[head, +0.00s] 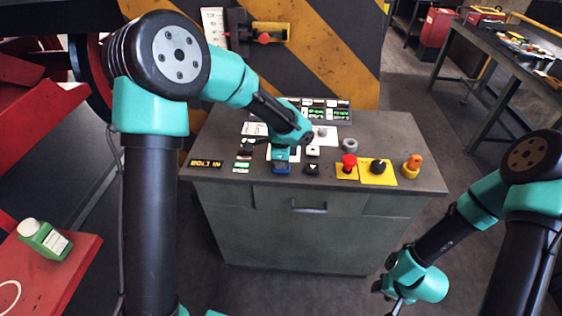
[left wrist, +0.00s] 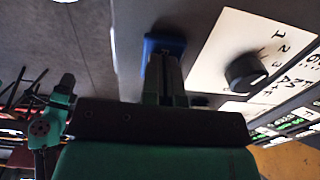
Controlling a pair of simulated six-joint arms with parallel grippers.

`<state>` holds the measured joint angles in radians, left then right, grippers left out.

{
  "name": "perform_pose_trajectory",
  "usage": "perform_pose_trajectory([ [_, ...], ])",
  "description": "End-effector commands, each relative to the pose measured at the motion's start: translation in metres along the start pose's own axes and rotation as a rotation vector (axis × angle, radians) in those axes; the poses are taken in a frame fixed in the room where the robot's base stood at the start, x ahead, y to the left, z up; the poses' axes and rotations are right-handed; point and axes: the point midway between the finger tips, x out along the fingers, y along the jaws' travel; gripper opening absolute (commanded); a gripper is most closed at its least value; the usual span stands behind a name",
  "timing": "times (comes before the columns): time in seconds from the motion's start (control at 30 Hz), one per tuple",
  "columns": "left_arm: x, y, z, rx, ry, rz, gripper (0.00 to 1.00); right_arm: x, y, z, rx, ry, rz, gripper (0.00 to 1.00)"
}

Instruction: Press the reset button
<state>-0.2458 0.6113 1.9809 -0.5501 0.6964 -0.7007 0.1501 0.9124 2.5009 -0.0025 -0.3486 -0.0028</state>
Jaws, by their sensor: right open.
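A blue button (head: 282,169) sits near the front edge of the grey console, left of its middle; I take it to be the reset button. It also shows in the left wrist view (left wrist: 158,46), partly hidden behind my fingers. My left gripper (head: 281,157) points down at the blue button, with its fingertips (left wrist: 166,62) together and nothing seen between them. The tips are at or just above the button; I cannot tell whether they touch it. My right gripper (head: 388,291) is open, low in front of the console on the right.
The console top (head: 395,135) also carries a red knob (head: 349,161), a black rotary switch (head: 378,166), an orange knob (head: 414,162) and black arrow buttons (head: 313,169). A black dial (left wrist: 245,72) is close to my left fingers.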

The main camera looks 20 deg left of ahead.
Motion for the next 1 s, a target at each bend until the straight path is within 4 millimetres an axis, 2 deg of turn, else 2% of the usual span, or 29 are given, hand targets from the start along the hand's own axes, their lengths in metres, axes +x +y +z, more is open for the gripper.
perform_pose_trajectory([
  [0.03, 0.015, 0.005, 0.002, -0.001, -0.005, 0.024, 0.0, 0.0, 0.0, 0.0, 0.0, 0.0, 0.0, 0.43],
  [0.1, 0.015, 0.005, 0.003, -0.001, -0.005, 0.025, 0.0, 0.0, 0.0, 0.0, 0.0, 0.0, 0.0, 0.43],
  [0.27, 0.014, 0.005, 0.003, -0.003, -0.005, 0.026, 0.0, 0.0, 0.0, 0.0, 0.0, 0.0, 0.0, 0.43],
  [0.43, 0.003, 0.005, 0.004, -0.005, -0.005, 0.021, 0.0, 0.0, 0.0, 0.0, 0.0, 0.0, 0.0, 0.43],
  [0.57, -0.017, 0.004, 0.004, -0.007, -0.002, 0.012, 0.0, 0.0, 0.0, 0.0, 0.0, 0.0, 0.0, 0.43],
  [1.0, -0.105, 0.0, 0.004, -0.008, 0.003, -0.006, 0.0, 0.0, 0.0, 0.0, 0.0, 0.0, 0.0, 0.43],
])
